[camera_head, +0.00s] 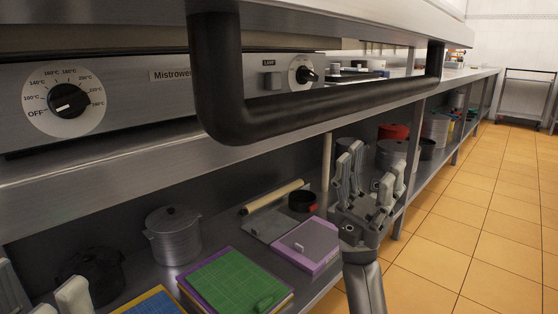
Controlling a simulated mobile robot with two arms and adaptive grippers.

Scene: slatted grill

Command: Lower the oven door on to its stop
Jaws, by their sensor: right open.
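The oven door shows as a pale metal panel (350,16) across the top, cut off by the frame edge. Its thick black handle (320,108) stands out towards me, in front of the control panel (170,88). The door's angle and its stop cannot be made out. My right gripper (371,172) is below the right part of the handle, fingers up and spread, with nothing between them. It appears apart from the handle. My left gripper (58,298) shows only as pale finger parts at the bottom left corner, largely out of frame.
A steel counter edge (110,178) runs below the control panel. The lower shelf holds a lidded pot (173,235), a green board (238,280), a purple box (306,246) and several other pots. The tiled floor (470,210) at right is clear.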

